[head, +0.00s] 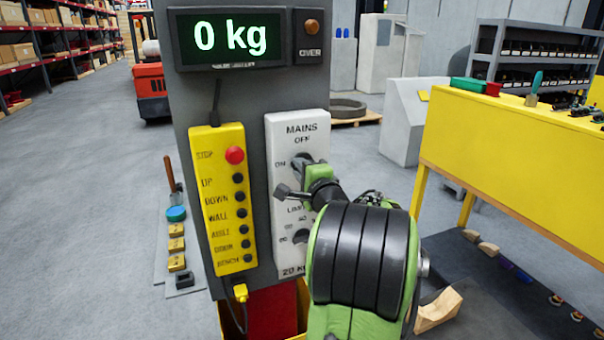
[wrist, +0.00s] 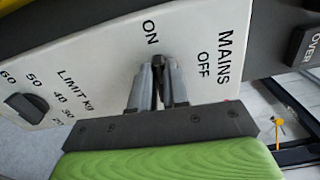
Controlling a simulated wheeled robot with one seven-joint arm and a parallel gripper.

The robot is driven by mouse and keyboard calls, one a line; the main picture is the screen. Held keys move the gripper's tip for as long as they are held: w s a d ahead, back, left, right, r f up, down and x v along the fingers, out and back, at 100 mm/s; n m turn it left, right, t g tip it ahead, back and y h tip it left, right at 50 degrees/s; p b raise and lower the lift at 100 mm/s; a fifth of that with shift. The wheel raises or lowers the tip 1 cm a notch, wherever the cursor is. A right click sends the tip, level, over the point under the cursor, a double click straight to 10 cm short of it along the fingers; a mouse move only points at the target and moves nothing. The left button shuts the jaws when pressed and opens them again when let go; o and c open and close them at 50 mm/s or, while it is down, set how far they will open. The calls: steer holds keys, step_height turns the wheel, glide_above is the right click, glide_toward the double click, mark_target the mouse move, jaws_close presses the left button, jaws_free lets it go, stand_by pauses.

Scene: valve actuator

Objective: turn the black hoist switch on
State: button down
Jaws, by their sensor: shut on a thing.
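The black hoist switch (head: 300,159) is the MAINS knob on the upper part of a white panel (head: 282,235). ON is printed to its left and OFF above it in the head view. My gripper (head: 308,170) reaches it from the lower right. In the wrist view the two grey fingers of my gripper (wrist: 158,88) are closed on the black switch (wrist: 159,62), just below the ON label. The fingers hide most of the knob, so I cannot tell exactly which mark it points to.
A LIMIT KG dial (wrist: 25,107) sits lower on the same panel. A yellow button box (head: 222,200) with a red stop button hangs to the left. Above, a display (head: 230,38) reads 0 kg beside an OVER lamp (head: 311,28). A yellow bench (head: 500,150) stands right.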

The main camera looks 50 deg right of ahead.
stand_by(0.3)
steer(key=c, duration=1.1)
jaws_free()
steer(key=b+v, duration=0.3)
steer(key=v, duration=1.2)
steer(key=shift+s+a+f, duration=0.1)
steer(key=shift+s+a, duration=0.1)
steer(key=shift+s, duration=0.1)
